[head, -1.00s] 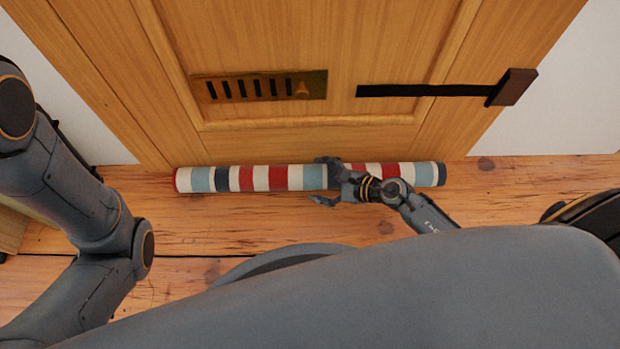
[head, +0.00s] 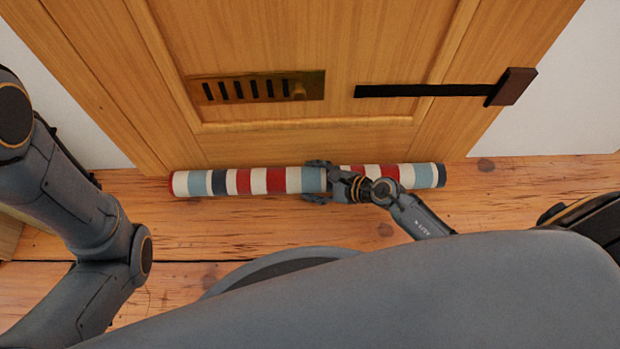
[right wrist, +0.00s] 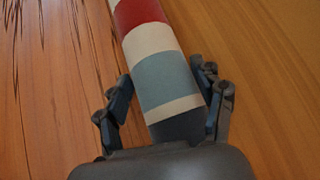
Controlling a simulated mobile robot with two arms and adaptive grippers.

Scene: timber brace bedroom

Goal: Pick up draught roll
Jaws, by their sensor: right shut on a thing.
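The draught roll (head: 270,181) is a long striped tube in red, cream, light blue and navy. It lies along the foot of the wooden door in the head view. My right gripper (head: 318,181) is shut on the roll near its middle, with one finger on the door side and one on the near side. In the right wrist view the roll (right wrist: 167,78) runs between the two fingers (right wrist: 165,103). The palm hides part of the roll. My left arm shows at the left of the head view, but its gripper is not visible.
The wooden door (head: 310,135) stands right behind the roll. It carries a slotted brass plate (head: 257,88) and a black strap (head: 420,91) with a brown end block (head: 511,87). Bare plank floor (head: 210,225) lies in front of the roll.

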